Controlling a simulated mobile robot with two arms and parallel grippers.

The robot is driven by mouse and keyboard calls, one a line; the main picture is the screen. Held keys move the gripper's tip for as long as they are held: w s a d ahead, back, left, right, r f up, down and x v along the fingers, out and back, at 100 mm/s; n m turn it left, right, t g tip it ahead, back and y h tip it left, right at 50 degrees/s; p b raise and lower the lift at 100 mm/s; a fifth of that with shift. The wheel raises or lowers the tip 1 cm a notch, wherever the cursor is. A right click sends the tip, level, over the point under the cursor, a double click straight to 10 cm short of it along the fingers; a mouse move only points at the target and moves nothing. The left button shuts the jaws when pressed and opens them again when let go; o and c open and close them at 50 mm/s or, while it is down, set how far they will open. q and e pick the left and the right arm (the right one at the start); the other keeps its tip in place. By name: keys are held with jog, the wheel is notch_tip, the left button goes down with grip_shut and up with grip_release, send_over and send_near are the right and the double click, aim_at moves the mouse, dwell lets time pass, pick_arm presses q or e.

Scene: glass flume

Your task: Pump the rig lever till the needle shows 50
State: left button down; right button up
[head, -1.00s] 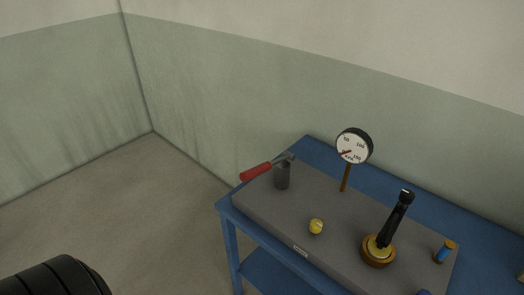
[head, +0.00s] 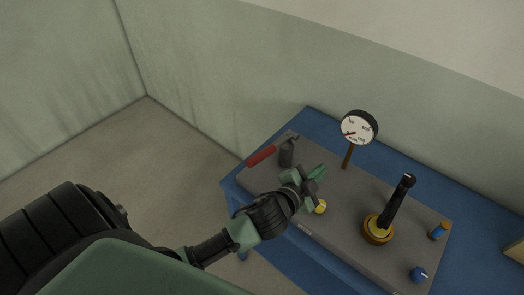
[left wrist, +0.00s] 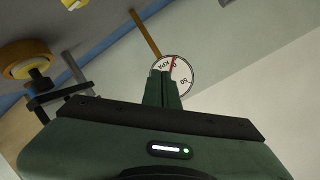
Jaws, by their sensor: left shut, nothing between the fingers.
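A lever with a red handle (head: 262,155) reaches out to the left from a dark grey cylinder (head: 286,152) at the back left of a grey plate. A round white gauge (head: 357,128) stands on a brown post behind the plate's middle. Its red needle points to the lower left, near the 0 end; the gauge also shows in the left wrist view (left wrist: 184,80), upside down, partly behind the fingers. My left gripper (head: 317,180) is shut and empty, above the plate, to the right of and nearer than the lever, not touching it. My right gripper is not in view.
The grey plate (head: 345,225) lies on a blue table (head: 408,178). A yellow knob (head: 320,207) is just below my left gripper. A black upright stick (head: 396,205) on a round yellow base, a blue knob (head: 417,274) and a blue-orange cylinder (head: 438,231) stand to the right.

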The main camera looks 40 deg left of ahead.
pick_arm(q)
jog(key=w+d+r+m+t+h, duration=0.1)
jog(key=w+d+r+m+h, duration=0.1)
jog(key=d+r+m+h, duration=0.4)
jog(key=w+d+r+m+t+h, duration=0.1)
jog(key=w+d+r+m+h, duration=0.15)
jog(key=d+r+m, duration=0.4)
jog(key=s+d+r+m+g+h+p, duration=0.2)
jog(key=s+d+r+m+g+h, duration=0.25)
jog(key=m+g+h, duration=0.6)
jog(key=s+a+f+m+g+y, duration=0.3)
jog(key=a+f+m+g+y, duration=0.3)
jog(key=a+f+m+y, duration=0.35)
jog(key=a+y, duration=0.3)
jog(key=a, duration=0.5)
jog(key=w+a+m+y+p, duration=0.1)
jog(key=a+y, duration=0.3)
jog(key=a, duration=0.4)
jog(key=a+m+g+y, duration=0.1)
jog(key=a+y, duration=0.3)
jog(key=a, duration=0.3)
jog(key=shift+w+a+r+y+p, duration=0.25)
jog(key=shift+w+a+r+p, duration=0.1)
jog(key=shift+a, duration=0.05)
